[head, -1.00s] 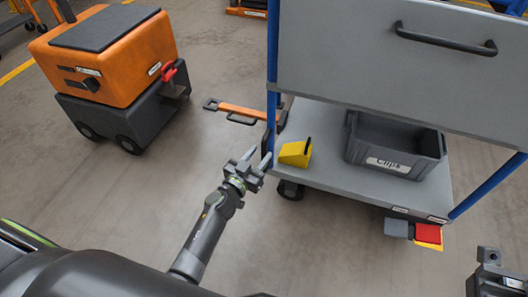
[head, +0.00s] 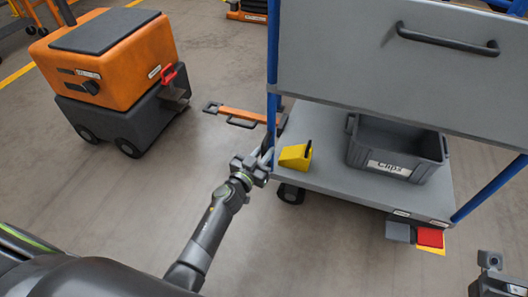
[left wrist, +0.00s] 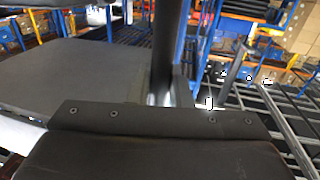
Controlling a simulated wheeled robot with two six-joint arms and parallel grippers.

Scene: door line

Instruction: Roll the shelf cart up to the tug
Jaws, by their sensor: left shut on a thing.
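The shelf cart, with a grey panel (head: 400,70), a lower shelf (head: 345,185) and blue posts, stands at the right in the head view. The orange-and-black tug (head: 110,75), with a red lever (head: 168,73), stands apart from it at the upper left. An orange tow bar (head: 240,114) with a black end loop reaches from the cart's left side towards the tug, with floor between them. My left gripper (head: 265,159) is at the cart's near left post, shut on a dark upright bar (left wrist: 165,50). My right gripper (head: 489,272) shows partly at the lower right; its fingers are unclear.
A yellow wedge (head: 295,156) and a grey bin (head: 397,148) labelled Clips sit on the lower shelf. A grey pedal (head: 398,232) and a red pedal (head: 430,237) show at the cart's near right.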

